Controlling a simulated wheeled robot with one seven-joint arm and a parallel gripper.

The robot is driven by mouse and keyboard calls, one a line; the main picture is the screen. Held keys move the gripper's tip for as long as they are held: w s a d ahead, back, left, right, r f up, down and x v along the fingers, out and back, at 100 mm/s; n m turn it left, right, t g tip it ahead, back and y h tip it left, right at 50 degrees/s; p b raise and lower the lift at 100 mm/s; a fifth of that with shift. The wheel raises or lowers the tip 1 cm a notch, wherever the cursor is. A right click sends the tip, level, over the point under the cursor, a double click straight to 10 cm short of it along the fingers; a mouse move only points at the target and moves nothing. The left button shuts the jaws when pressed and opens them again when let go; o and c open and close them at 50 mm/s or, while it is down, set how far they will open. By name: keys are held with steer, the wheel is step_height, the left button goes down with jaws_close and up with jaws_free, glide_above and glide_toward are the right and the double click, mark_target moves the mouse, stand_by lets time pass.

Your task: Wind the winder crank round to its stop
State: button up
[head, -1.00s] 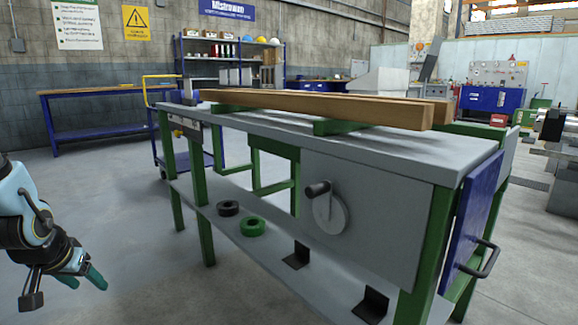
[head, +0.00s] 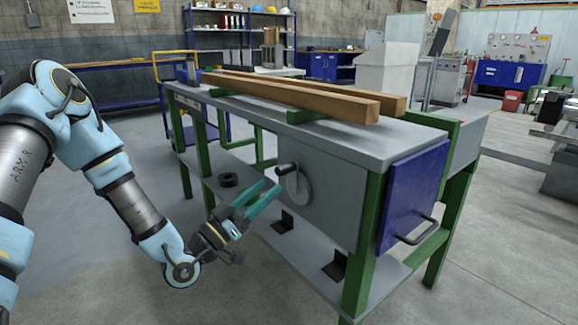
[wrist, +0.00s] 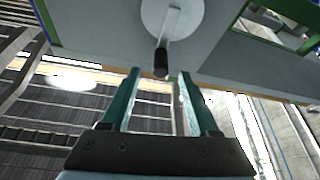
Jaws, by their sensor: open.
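The winder crank (head: 297,183) is a pale round disc with a dark handle on the grey side panel of the runout table. In the head view its handle (head: 286,169) points up and to the left of the disc. My gripper (head: 268,190) is open and empty, with its green fingers just left of and below the handle. In the wrist view the crank disc (wrist: 173,14) is at the top and the dark handle (wrist: 161,62) hangs toward the gap between my open fingers (wrist: 160,78). The fingers appear apart from the handle.
Timber beams (head: 300,95) lie on the runout table top (head: 385,140). A blue panel with a bar handle (head: 410,200) is at the table's right end. Open floor lies in front.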

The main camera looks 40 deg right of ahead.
mark_target(293, 164)
steer(key=x, duration=0.8)
steer(key=shift+d+r, duration=0.2)
steer(key=shift+d, duration=0.15)
steer(key=shift+c, duration=0.2)
jaws_close()
stand_by(0.8)
